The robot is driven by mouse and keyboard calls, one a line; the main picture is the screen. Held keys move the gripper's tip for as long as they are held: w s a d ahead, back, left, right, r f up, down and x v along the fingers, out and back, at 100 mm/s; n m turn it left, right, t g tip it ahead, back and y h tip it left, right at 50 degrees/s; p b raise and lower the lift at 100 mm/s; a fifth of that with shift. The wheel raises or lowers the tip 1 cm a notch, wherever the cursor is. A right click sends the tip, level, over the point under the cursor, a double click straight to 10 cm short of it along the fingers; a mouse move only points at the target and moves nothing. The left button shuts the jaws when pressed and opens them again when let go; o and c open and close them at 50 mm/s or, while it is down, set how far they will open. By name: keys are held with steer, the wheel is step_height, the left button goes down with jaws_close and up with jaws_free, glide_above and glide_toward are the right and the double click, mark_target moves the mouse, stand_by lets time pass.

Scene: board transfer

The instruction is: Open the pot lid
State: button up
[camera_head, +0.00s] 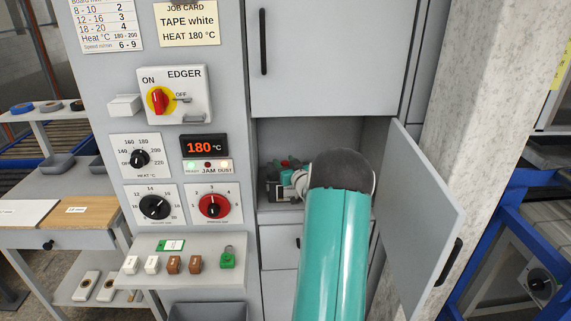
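My teal arm reaches up from the bottom into an open compartment (330,131) of the grey machine. Its dark rounded joint covers much of the opening. Small white, teal, dark and red parts show just left of that joint, inside the compartment. I cannot tell which of them belong to my gripper and which to the machine. Whether my fingers are open or shut does not show. I cannot make out a pot or its lid; they may be hidden behind my arm.
The compartment door (425,215) stands swung open to the right, close to my arm. A closed upper door (335,60) is above. A control panel with an EDGER switch (160,101) and a temperature display (204,147) reading 180 is left. A small shelf (205,272) juts out below it.

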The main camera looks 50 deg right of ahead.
jaws_close()
steer(key=shift+s+h, duration=0.15)
steer(key=shift+h, duration=0.15)
steer(key=s+m+g+h, duration=0.1)
steer(key=h, duration=0.1)
steer(key=s+a+m+g+h, duration=0.1)
steer(key=m+g, duration=0.1)
steer(key=shift+h, duration=0.4)
steer(key=s+m+g+h, duration=0.1)
steer(key=s+a+m+g+h, duration=0.1)
steer(key=m+g, duration=0.1)
steer(key=s+m+g+h, duration=0.1)
steer(key=g+h, duration=0.1)
steer(key=shift+a+m, duration=0.3)
steer(key=shift+a, duration=0.05)
steer(key=shift+s+a+m+g+h, duration=0.25)
steer(key=shift+s+a+m+g, duration=0.35)
steer(key=shift+m+g, duration=0.9)
steer(key=shift+s+a+m+g+h, duration=0.35)
steer(key=shift+a+m+g, duration=0.4)
steer(key=shift+g, duration=1.35)
steer(key=shift+s+a+m+g+h, duration=0.2)
steer(key=shift+s+a+m+g, duration=0.4)
steer(key=shift+m+g, duration=0.9)
steer(key=shift+w+a+n+g, duration=0.1)
steer(key=shift+w+n+g, duration=0.05)
steer(key=shift+n+g, duration=0.2)
